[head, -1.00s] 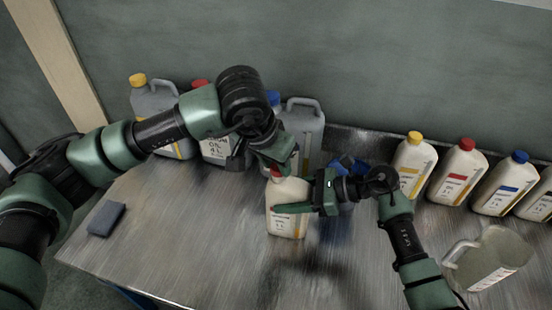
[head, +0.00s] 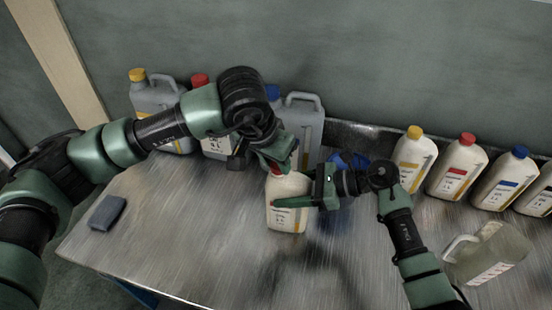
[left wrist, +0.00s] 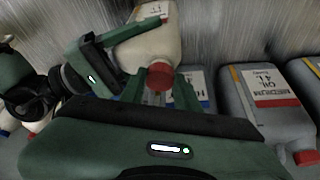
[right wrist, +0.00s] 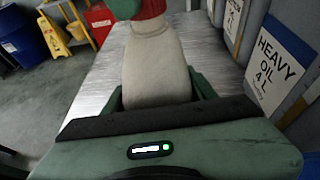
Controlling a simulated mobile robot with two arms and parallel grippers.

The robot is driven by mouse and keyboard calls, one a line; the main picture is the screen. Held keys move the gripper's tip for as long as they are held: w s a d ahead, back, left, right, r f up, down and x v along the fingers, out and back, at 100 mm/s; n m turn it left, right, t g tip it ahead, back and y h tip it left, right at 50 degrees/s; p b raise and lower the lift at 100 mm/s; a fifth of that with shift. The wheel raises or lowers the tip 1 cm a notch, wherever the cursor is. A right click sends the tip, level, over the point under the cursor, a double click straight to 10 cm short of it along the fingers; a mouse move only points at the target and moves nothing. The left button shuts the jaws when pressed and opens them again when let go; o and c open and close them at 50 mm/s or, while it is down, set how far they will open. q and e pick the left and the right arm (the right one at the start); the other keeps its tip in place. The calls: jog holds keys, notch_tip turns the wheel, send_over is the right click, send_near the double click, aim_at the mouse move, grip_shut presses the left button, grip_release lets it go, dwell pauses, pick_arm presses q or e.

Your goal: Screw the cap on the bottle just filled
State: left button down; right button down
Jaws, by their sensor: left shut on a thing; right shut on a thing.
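The white bottle (head: 288,222) stands upright near the middle of the metal table. My right gripper (head: 290,203) is shut around its body from the right; in the right wrist view the bottle (right wrist: 157,70) sits between the fingers. A red cap (left wrist: 160,75) is at the bottle's mouth. My left gripper (left wrist: 158,92) is shut on this cap from above. In the head view the cap (head: 275,172) is partly hidden by the left fingers. I cannot tell how tight the cap sits on the neck.
White bottles with yellow (head: 412,160), red (head: 459,170) and blue (head: 506,180) caps stand at the right. Large grey canisters (head: 303,125) line the back. A clear jug (head: 492,255) is at the right front. A blue-grey sponge (head: 107,212) lies left. The front middle is clear.

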pick_arm(q)
jog(key=shift+f, duration=0.2)
jog(key=m+h, duration=0.1)
jog(key=m, duration=0.2)
jog(key=shift+w+a+g, duration=0.1)
jog(key=shift+g, duration=0.3)
jog(key=c, duration=1)
grip_release()
jog(key=shift+c, duration=0.2)
jog(key=shift+r, duration=2.3)
